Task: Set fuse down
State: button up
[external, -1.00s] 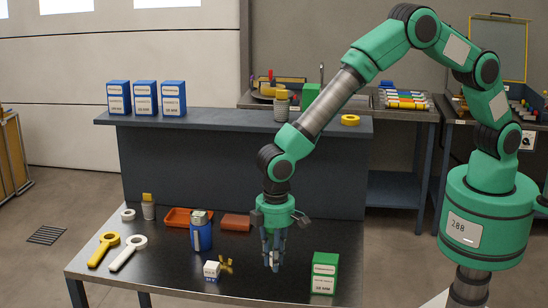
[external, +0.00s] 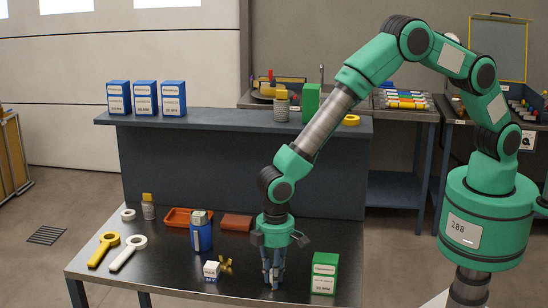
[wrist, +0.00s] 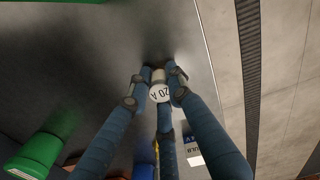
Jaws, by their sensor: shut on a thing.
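The fuse (wrist: 159,92) is a small pale cylinder with a white end marked "20 A". It sits between the fingertips of my gripper (wrist: 156,88) in the wrist view, and the gripper is shut on it. In the external view my gripper (external: 271,281) points straight down at the front part of the dark bench top (external: 180,268), its tips at or just above the surface. The fingers mostly hide the fuse there. I cannot tell whether the fuse touches the bench.
A green box (external: 324,273) stands close on the right. A brass wing-shaped part (external: 226,265) and a small white-and-blue box (external: 211,270) are close on the left. The bench's front edge is near.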

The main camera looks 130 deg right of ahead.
jog(key=shift+f, duration=0.2)
jog(key=o, duration=1)
jog(key=shift+c, duration=0.2)
jog(key=shift+r, duration=0.2)
notch_tip(320, 180, up, 12)
jog(key=shift+p, duration=0.4)
